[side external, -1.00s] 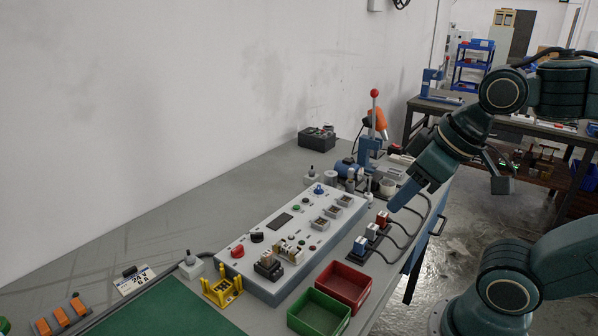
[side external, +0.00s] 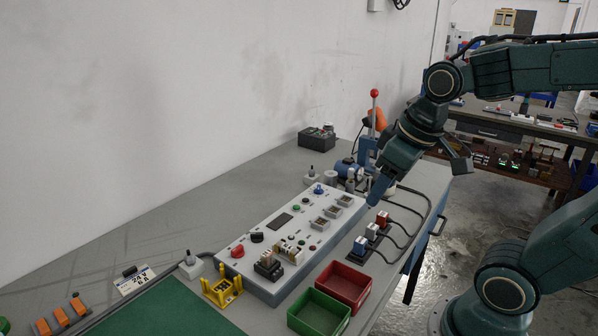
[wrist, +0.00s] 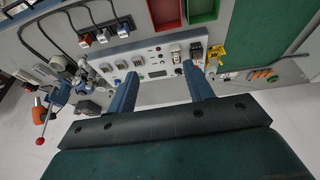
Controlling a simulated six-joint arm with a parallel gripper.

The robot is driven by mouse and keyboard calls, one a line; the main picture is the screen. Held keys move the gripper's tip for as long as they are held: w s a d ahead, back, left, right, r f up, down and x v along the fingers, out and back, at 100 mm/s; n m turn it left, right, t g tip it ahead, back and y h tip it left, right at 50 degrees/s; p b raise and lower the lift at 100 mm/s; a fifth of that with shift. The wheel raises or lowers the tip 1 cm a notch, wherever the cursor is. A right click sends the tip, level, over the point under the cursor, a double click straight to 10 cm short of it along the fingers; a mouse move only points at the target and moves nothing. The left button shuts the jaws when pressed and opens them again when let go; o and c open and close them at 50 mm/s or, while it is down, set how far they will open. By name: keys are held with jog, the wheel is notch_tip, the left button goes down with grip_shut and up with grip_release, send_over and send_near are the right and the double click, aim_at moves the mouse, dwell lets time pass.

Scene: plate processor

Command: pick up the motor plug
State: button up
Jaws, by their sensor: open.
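Three corded plugs sit in a row beside the control panel: a blue plug (side external: 360,246), a white or grey plug (side external: 371,232) and a red plug (side external: 382,219). Which one is the motor plug cannot be told from markings. In the wrist view the red plug (wrist: 85,41), the grey plug (wrist: 102,37) and the blue plug (wrist: 123,31) lie at upper left, beyond the fingertips.
The control panel (side external: 275,222) has sockets (side external: 332,212), knobs and switches. A red bin (side external: 343,284) and a green bin (side external: 318,313) stand in front. A red-knobbed lever press (side external: 374,118) stands behind my gripper. Dark cables curve right of the plugs.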

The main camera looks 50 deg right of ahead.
jog(key=w+d+f+g, duration=0.2)
jog(key=w+d+f, duration=0.2)
jog(key=w+d, duration=0.1)
jog(key=g, duration=0.2)
send_over(361, 241)
notch_tip(361, 241, down, 8)
jog(key=shift+f+y, duration=0.15)
jog(key=shift+y, duration=0.15)
jog(key=shift+d+f, duration=0.1)
jog(key=shift+f, duration=4.2)
jog(key=shift+f, duration=2.55)
jog(key=shift+c, duration=0.4)
jog(key=c, duration=1)
